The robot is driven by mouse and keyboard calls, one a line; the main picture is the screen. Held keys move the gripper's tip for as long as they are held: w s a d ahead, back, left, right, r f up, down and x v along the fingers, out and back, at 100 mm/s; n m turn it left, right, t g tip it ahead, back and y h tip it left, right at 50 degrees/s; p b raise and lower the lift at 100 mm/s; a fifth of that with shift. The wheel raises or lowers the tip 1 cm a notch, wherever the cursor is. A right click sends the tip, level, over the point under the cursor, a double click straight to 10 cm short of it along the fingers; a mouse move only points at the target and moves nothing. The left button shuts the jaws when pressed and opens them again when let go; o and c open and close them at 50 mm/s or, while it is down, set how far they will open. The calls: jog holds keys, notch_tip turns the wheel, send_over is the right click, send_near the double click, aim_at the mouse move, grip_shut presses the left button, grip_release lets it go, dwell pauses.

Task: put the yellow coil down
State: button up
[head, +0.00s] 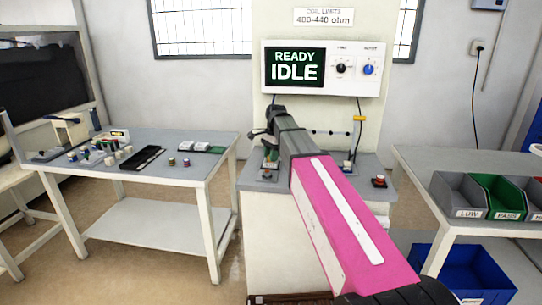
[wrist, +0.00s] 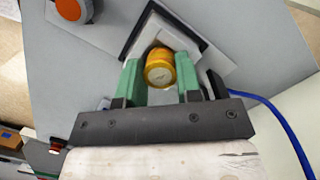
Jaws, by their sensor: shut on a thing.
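The yellow coil (wrist: 160,68) shows in the wrist view as a short amber cylinder with a pale round end. My gripper (wrist: 157,77) is shut on it, with one green finger on each side. Behind the coil is a light square plate with a dark edge (wrist: 133,33) on the grey bench top. I cannot tell whether the coil touches this plate. In the head view my pink arm reaches over the test bench (head: 360,165); the coil is not visible there, and a green finger (head: 270,157) shows beside the arm's end.
A round orange part (wrist: 68,8) and a blue cable (wrist: 275,115) lie near the gripper. The tester display (head: 295,67) reads READY IDLE. A left table (head: 130,180) holds several small parts. Bins marked LOW (head: 458,195) and PASS (head: 498,197) stand at right.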

jog(key=shift+f, duration=0.25)
jog(key=shift+s+f, duration=0.1)
jog(key=o, duration=0.9)
jog(key=shift+c, duration=0.2)
jog(key=shift+o, duration=0.7)
jog(key=shift+r, duration=0.45)
notch_tip(320, 180, up, 12)
jog(key=w+d, duration=0.1)
jog(key=shift+d, duration=0.25)
jog(key=shift+w+f, duration=0.1)
jog(key=shift+f, duration=0.05)
